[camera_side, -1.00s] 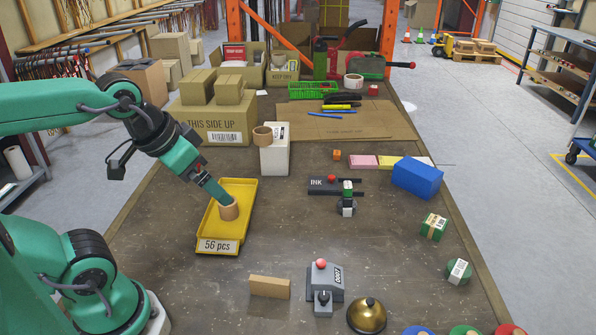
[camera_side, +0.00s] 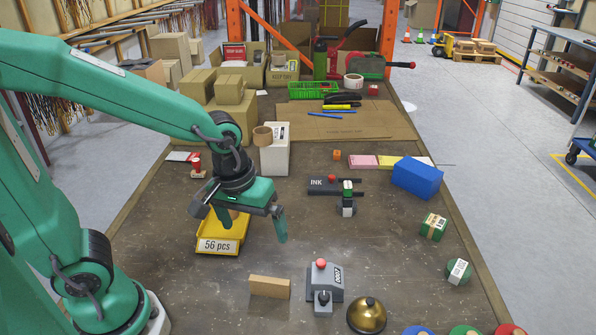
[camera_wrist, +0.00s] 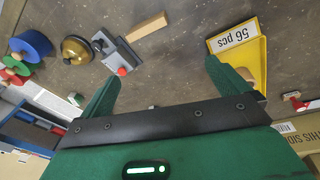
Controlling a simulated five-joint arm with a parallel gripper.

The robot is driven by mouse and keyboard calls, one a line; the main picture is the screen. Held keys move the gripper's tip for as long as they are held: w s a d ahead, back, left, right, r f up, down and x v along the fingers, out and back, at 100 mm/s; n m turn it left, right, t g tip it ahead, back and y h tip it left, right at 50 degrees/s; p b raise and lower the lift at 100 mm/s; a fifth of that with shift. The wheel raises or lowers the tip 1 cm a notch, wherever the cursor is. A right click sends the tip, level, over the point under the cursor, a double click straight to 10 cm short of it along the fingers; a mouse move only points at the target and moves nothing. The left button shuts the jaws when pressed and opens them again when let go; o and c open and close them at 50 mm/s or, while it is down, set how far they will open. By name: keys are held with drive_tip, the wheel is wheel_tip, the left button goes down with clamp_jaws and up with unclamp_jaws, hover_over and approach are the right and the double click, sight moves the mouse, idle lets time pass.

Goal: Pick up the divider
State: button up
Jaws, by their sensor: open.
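The divider, which I take to be the thin tan cardboard piece (camera_side: 269,287), stands on edge on the table's near part in the side view, left of a grey box with a red button. It also shows as a tan strip (camera_wrist: 146,27) at the top of the wrist view. The divider is apart from both fingers.
The yellow tray (camera_side: 231,233) labelled "56 pcs" is partly hidden behind my gripper. The grey button box (camera_side: 324,281) and a brass bell (camera_side: 367,314) stand right of the divider. A black ink stamper (camera_side: 322,186) lies further back. The table left of the divider is clear.

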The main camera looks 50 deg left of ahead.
sight(269, 280)
drive_tip(key=d+f+n, duration=0.1)
drive_tip(key=f, duration=0.1)
drive_tip(key=d+f+g, duration=0.1)
drive_tip(key=f, duration=0.1)
drive_tip(key=d+f+n+g, duration=0.1)
drive_tip(key=f, duration=0.1)
drive_tip(key=shift+w+d+f+n, duration=0.15)
drive_tip(key=shift+d+f+n, duration=0.15)
drive_tip(key=shift+d+f, duration=0.1)
drive_tip(key=shift+f, duration=1.3)
drive_tip(key=shift+f, duration=0.1)
drive_tip(key=shift+f, duration=2.5)
drive_tip(key=shift+c, duration=0.4)
drive_tip(key=c, duration=0.9)
